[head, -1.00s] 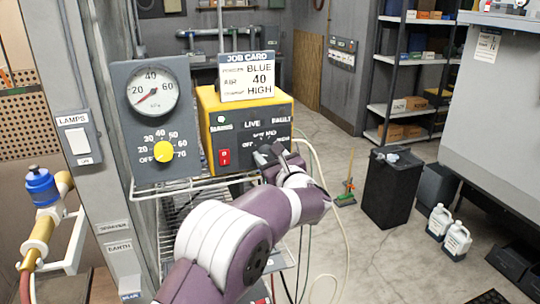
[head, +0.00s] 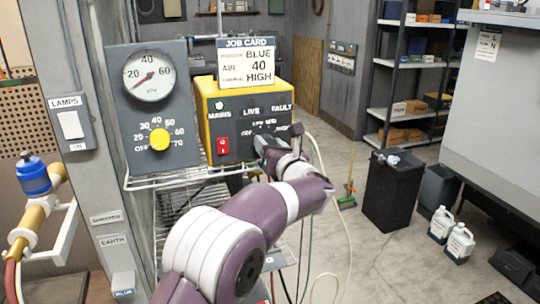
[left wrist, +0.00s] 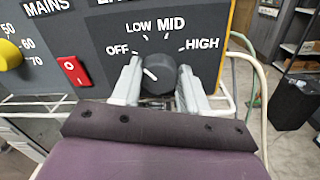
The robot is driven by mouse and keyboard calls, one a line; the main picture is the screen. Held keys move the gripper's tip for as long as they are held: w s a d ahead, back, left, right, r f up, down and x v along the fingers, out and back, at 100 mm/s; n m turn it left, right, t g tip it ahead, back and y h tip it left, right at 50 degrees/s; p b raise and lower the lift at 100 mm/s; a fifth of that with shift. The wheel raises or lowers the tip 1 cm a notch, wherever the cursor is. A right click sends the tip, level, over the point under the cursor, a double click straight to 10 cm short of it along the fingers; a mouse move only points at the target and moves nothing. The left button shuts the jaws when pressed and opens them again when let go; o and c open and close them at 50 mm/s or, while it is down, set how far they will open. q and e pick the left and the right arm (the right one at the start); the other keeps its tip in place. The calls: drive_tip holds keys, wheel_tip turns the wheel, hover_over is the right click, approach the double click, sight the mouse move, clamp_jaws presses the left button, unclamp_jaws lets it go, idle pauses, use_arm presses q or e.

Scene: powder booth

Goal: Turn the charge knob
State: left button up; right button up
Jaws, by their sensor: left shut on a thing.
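The charge knob (left wrist: 158,80) is a dark round knob on the front of the yellow and grey control box (head: 203,125). Its white pointer mark is tilted up and left, toward the OFF side of a scale reading OFF, LOW, MID, HIGH. My left gripper (head: 278,142) is at the box front; in the left wrist view (left wrist: 160,88) its two pale fingers sit on either side of the knob, shut on it. In the head view the gripper hides the knob. The job card (head: 246,62) on the box reads BLUE, 40, HIGH. My right gripper is not in view.
A red switch (left wrist: 74,71) is left of the knob. A gauge panel (head: 125,110) with a yellow knob (head: 159,139) stands beside the box. A wire shelf (head: 190,176) runs below, and pale hoses (head: 348,225) hang at the right. Open floor lies beyond.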

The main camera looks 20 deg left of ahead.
use_arm(q)
drive_tip(key=m+p, duration=0.1)
drive_tip(key=m, duration=1)
drive_tip(key=m+t+h+p, duration=0.1)
drive_tip(key=m+p, duration=0.1)
drive_tip(key=m, duration=0.9)
drive_tip(key=shift+a, duration=0.1)
drive_tip(key=shift+f+m, duration=0.1)
drive_tip(key=shift+m, duration=0.3)
drive_tip(key=o, duration=0.8)
drive_tip(key=shift+o, duration=1.3)
drive_tip(key=shift+f, duration=0.1)
